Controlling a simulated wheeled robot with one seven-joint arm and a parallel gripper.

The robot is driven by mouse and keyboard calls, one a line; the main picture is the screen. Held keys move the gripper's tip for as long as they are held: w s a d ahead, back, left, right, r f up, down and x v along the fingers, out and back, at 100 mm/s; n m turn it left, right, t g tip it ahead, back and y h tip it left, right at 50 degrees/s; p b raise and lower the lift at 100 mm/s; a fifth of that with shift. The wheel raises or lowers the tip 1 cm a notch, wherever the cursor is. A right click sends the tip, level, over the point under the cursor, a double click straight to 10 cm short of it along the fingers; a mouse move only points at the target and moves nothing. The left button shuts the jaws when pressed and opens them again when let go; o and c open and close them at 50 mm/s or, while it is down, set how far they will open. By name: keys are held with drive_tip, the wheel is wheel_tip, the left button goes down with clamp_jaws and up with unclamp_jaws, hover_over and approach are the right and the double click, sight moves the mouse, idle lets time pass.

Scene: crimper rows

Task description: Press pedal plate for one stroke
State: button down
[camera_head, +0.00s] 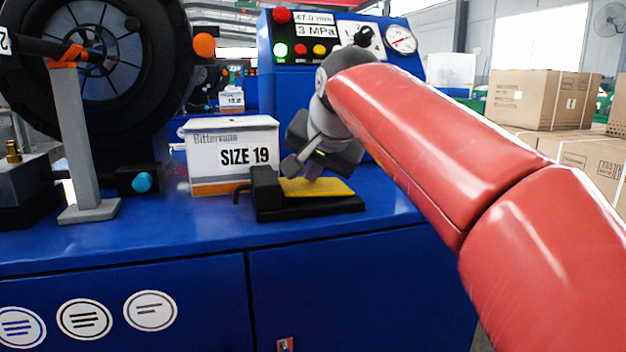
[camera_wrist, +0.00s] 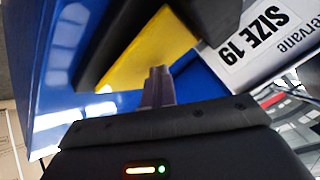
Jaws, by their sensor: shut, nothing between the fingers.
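The pedal plate (camera_head: 322,188) is a yellow plate on a black base (camera_head: 310,208), lying on the blue bench top. The wrist view shows the yellow plate (camera_wrist: 147,50) just past my fingertips, with black base parts on both sides. My gripper (camera_head: 311,176) is shut and empty, pointing down at the plate from above. In the wrist view my closed fingers (camera_wrist: 158,72) overlap the plate's lower edge. I cannot tell whether the fingertips touch the plate.
A white box marked SIZE 19 (camera_head: 232,156) stands close behind and left of the pedal. A blue control panel with a gauge (camera_head: 401,39) rises behind my gripper. A large black crimper ring (camera_head: 100,60) and a grey post (camera_head: 77,140) stand at left.

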sight(309, 186)
drive_tip(key=shift+f, duration=0.1)
drive_tip(key=shift+a+r+p, duration=0.15)
drive_tip(key=shift+r+p, duration=1.1)
drive_tip(key=r+p, duration=0.2)
drive_tip(key=r, duration=0.1)
drive_tip(key=r+p, duration=0.2)
drive_tip(key=shift+s+a, duration=0.1)
drive_tip(key=shift+a, duration=0.15)
idle(1.1)
drive_tip(key=shift+n+g+h, duration=0.4)
drive_tip(key=shift+n, duration=0.1)
drive_tip(key=s+d+f, duration=0.2)
drive_tip(key=d, duration=0.1)
drive_tip(key=s+d+f, duration=0.3)
drive_tip(key=shift+s+d+f, duration=0.2)
drive_tip(key=shift+d, duration=0.05)
drive_tip(key=s+d+f+n+g+h, duration=0.1)
drive_tip(key=s+d+f, duration=0.3)
drive_tip(key=s+f, duration=0.6)
drive_tip(key=s+d+f+n+g, duration=0.1)
drive_tip(key=s+d+f, duration=0.4)
drive_tip(key=s+f, duration=0.5)
wheel_tip(309, 186, down, 4)
drive_tip(key=shift+r+n+h, duration=0.25)
drive_tip(key=shift+n+h, duration=0.15)
drive_tip(key=shift+n, duration=0.2)
